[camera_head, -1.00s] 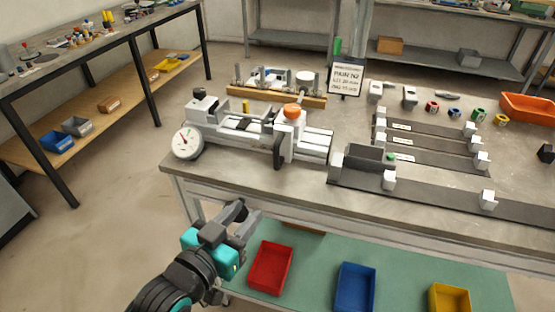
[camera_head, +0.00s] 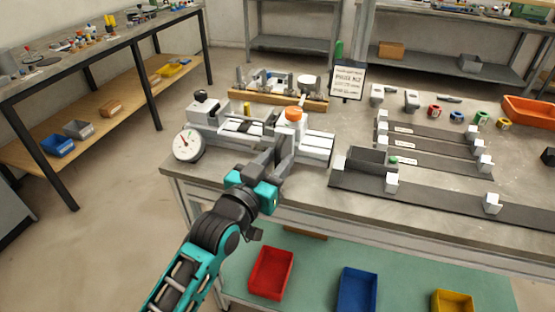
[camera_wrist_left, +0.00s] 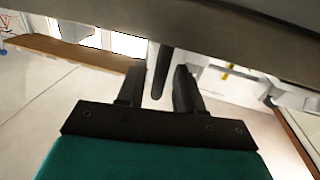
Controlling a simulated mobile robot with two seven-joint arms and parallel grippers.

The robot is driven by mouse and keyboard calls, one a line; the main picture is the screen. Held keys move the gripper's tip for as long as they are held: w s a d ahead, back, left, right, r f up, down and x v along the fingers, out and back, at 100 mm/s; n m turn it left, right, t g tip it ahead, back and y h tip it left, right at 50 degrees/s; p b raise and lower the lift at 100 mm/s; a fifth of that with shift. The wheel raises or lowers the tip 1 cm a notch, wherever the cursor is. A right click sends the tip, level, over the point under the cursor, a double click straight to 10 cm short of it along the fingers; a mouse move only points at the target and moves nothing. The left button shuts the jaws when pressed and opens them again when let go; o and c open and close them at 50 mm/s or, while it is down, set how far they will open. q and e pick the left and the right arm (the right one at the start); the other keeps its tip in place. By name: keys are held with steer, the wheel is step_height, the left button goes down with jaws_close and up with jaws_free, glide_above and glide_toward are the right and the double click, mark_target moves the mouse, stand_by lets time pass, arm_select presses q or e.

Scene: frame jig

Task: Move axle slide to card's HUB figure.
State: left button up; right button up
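The axle slide (camera_head: 294,134) is a pale block with an orange knob (camera_head: 293,114), standing on the light grey bed (camera_head: 317,147) of a bench fixture. A round white dial (camera_head: 188,145) is at the bed's left end. The card (camera_head: 347,80) stands behind the fixture; its figures are too small to read. My left gripper (camera_head: 273,152) is at the front of the slide and covers its dark lever in the head view. In the left wrist view the fingers (camera_wrist_left: 157,80) are apart, with the dark lever (camera_wrist_left: 161,73) between them. My right gripper is not in view.
Dark rails with white blocks (camera_head: 440,190) lie right of the fixture. A wooden rack (camera_head: 277,95) stands behind it. Coloured rings (camera_head: 456,117) and an orange tray (camera_head: 530,108) are at the right. Red (camera_head: 271,273) and blue (camera_head: 357,290) bins sit on the lower shelf.

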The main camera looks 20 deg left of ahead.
arm_select(q)
steer(key=shift+w+d, duration=0.1)
steer(key=shift+w, duration=0.35)
jaws_close()
stand_by(0.4)
